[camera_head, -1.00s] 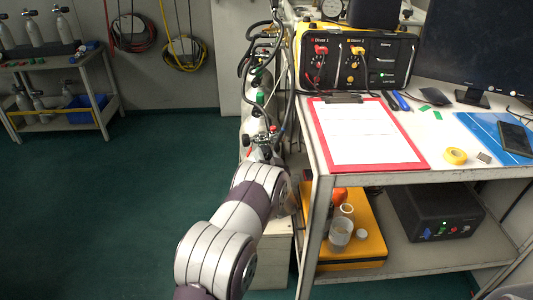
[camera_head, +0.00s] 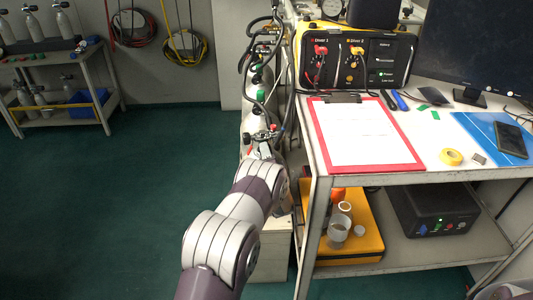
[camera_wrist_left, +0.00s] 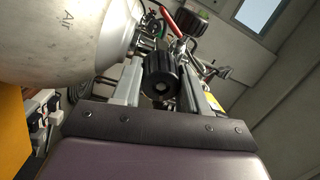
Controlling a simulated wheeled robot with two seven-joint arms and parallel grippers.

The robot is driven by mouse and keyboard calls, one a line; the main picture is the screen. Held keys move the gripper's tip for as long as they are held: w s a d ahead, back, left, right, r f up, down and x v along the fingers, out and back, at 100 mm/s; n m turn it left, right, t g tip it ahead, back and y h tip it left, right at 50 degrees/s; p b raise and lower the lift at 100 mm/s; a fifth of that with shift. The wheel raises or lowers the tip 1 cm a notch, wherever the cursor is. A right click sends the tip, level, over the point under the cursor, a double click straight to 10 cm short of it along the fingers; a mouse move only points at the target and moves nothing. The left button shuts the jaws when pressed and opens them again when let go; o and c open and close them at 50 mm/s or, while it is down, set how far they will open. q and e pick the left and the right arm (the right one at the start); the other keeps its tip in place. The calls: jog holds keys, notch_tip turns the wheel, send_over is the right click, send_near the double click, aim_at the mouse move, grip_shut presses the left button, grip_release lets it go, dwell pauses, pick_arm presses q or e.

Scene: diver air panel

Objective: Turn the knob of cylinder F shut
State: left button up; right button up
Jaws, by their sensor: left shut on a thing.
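In the left wrist view, a black ribbed knob (camera_wrist_left: 160,76) sits between the two fingers of my left gripper (camera_wrist_left: 165,70), which is shut on it. A white cylinder (camera_wrist_left: 60,38) marked "Air" lies along the left of that view, with its metal valve beside the knob. I cannot read a letter F on it. In the head view, my left arm reaches toward the row of cylinders (camera_head: 250,125) left of the bench; the gripper and the held knob are largely hidden there. My right gripper is not in view.
A bench (camera_head: 310,165) stands close to the right of my left arm, with a red clipboard (camera_head: 410,166) and a black air panel (camera_head: 345,80) on it. Hoses (camera_head: 284,80) hang around the cylinders. The green floor (camera_head: 110,200) at left is clear.

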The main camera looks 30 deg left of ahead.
pick_arm(q)
jog(key=shift+f+m+p, duration=0.1)
jog(key=shift+m+p, duration=0.3)
jog(key=shift+m, duration=1.9)
jog(key=o, duration=1.1)
jog(key=shift+c, duration=0.2)
jog(key=shift+s+d, duration=0.15)
jog(key=shift+s, duration=0.05)
jog(key=p+v, duration=0.2)
jog(key=v, duration=1)
jog(key=shift+s, duration=0.2)
jog(key=shift+f, duration=0.1)
